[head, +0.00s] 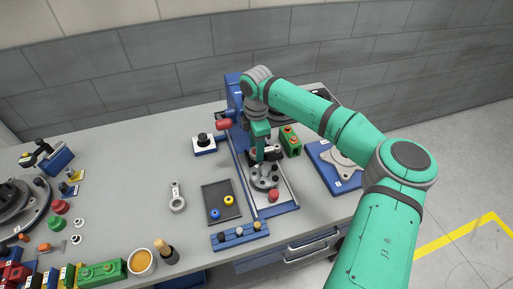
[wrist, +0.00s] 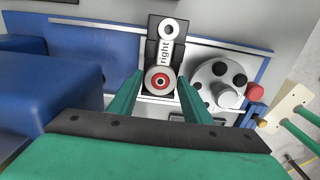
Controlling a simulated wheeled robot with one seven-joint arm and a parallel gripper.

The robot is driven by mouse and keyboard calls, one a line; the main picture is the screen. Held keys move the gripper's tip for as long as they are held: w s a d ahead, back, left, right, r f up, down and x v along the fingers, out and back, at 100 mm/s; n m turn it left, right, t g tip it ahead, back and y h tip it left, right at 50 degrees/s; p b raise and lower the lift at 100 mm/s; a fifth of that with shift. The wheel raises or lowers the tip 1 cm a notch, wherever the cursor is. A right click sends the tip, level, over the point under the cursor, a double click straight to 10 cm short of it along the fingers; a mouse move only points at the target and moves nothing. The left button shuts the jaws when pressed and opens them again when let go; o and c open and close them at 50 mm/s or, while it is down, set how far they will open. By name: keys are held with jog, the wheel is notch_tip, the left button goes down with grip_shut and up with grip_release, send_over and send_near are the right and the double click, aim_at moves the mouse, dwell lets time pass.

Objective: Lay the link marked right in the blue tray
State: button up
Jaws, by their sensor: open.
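The link marked right (wrist: 166,52) is pale, with a ring at each end. In the wrist view it lies on a black holder, its far ring clear and its near end around a red-centred round piece. My gripper (wrist: 158,88) is open, its fingers on either side of that near end; contact cannot be told. In the head view my gripper (head: 261,157) is low over the blue-edged fixture (head: 291,209), and hides most of the link. A blue tray-like base (head: 318,150) at the right holds a grey part; I cannot tell whether it is the task's tray.
A grey disc with holes (head: 265,177) and a red knob (head: 274,195) stand close to my gripper. A green block (head: 290,140) is just right. Another link (head: 177,199) lies left of a dark tray (head: 209,190) with rings.

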jog(key=shift+r, duration=0.1)
jog(key=c, duration=0.8)
jog(key=shift+r, duration=0.2)
jog(key=shift+r, duration=0.8)
jog(key=shift+r, duration=0.15)
jog(key=shift+r, duration=1.35)
jog(key=shift+r, duration=0.1)
